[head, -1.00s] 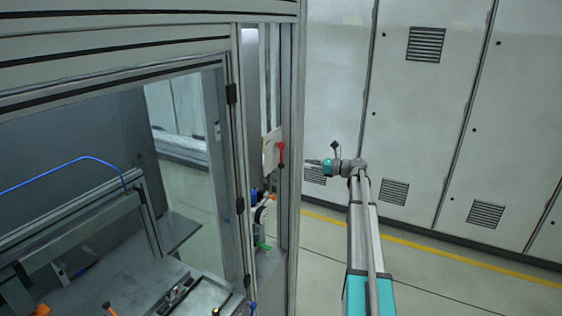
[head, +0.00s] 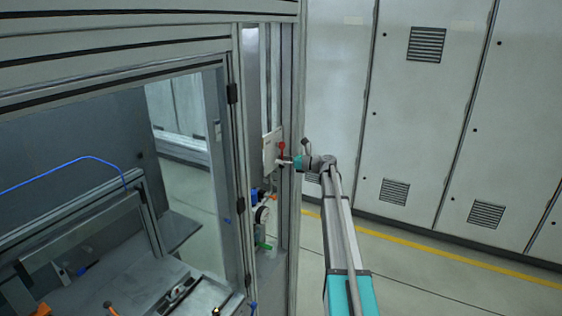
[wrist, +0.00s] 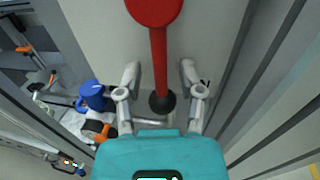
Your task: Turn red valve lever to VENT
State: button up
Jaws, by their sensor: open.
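The red valve lever (wrist: 158,55) has a round red knob at the top of the wrist view. Its stem runs down to a black base (wrist: 162,103). My gripper (wrist: 160,72) is open, with one finger on each side of the stem; a gap shows on both sides. I see no readable VENT mark.
Beside the lever in the wrist view are a blue fitting (wrist: 93,94) and an orange part (wrist: 100,130). A metal frame post (head: 293,90) stands close by. Grey cabinets (head: 430,120) line the back, with open floor before them.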

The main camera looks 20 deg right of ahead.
grip_shut()
jog(key=shift+a, duration=0.35)
jog(key=shift+d, duration=0.3)
jog(key=shift+a, duration=0.15)
jog(key=shift+a, duration=0.1)
